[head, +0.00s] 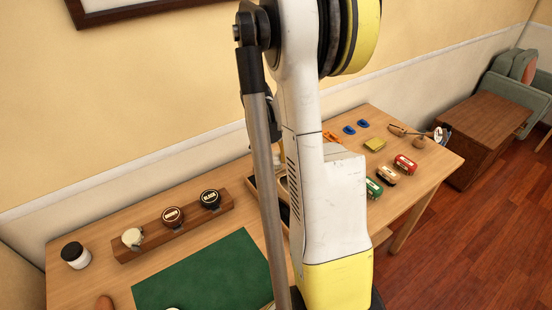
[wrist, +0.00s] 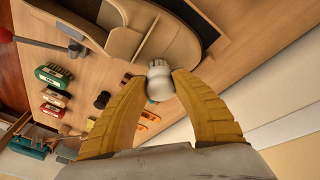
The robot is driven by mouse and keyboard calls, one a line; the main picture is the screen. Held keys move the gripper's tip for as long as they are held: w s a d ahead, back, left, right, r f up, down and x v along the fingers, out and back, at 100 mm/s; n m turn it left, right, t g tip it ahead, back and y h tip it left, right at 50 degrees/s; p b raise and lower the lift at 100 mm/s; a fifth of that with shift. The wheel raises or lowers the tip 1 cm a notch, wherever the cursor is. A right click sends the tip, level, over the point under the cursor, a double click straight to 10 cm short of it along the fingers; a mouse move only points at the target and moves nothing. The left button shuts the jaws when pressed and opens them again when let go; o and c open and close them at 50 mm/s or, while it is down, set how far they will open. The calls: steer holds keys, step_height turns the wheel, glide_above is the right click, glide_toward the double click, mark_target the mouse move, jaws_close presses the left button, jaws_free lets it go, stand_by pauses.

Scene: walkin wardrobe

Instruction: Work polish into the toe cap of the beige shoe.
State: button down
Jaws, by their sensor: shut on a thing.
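In the wrist view my gripper (wrist: 160,88) is shut on a pale, rounded lump (wrist: 159,78), held between its two yellowish ridged fingertips. I cannot tell whether the lump is cloth or an applicator. My arm hides the gripper in the head view. Three polish tins stand in a wooden rack: a cream one (head: 132,238), a brown one (head: 172,216) and a black one (head: 210,198). A green mat (head: 205,272) lies in front, with a whitish thing cut off at the frame's bottom edge.
A lidded jar (head: 75,255) stands at the table's left. A wooden tray (head: 252,178) is partly behind my arm. At the right lie a red brush (head: 405,164), a green brush (head: 373,187), a yellow sponge (head: 375,144) and blue pieces (head: 349,129). A wooden cabinet (head: 487,115) stands beyond.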

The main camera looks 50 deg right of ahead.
mark_target(273, 152)
steer(key=shift+s+a+f, duration=0.25)
steer(key=shift+s+a, duration=0.05)
steer(key=shift+s, duration=0.3)
steer(key=shift+w+a+r, duration=0.1)
steer(key=shift+w+a, duration=0.2)
steer(key=shift+a, duration=0.65)
steer(key=shift+w+a, duration=0.3)
steer(key=shift+a, duration=0.65)
steer(key=shift+s+d+r, duration=0.1)
steer(key=shift+s+d, duration=0.2)
steer(key=shift+d, duration=0.7)
steer(key=shift+s+d+r, duration=0.1)
steer(key=shift+s+d, duration=0.15)
steer(key=shift+d, duration=0.75)
steer(key=shift+w+r, duration=0.1)
steer(key=shift+r, duration=0.45)
steer(key=r+p, duration=0.1)
steer(key=w+r+p, duration=0.1)
steer(key=r, duration=0.1)
steer(key=w+r+p, duration=0.1)
steer(key=p, duration=0.1)
steer(key=shift+w+d+r, duration=0.15)
steer(key=shift+d, duration=0.2)
steer(key=shift+w+d+r, duration=0.1)
steer(key=shift+w, duration=0.2)
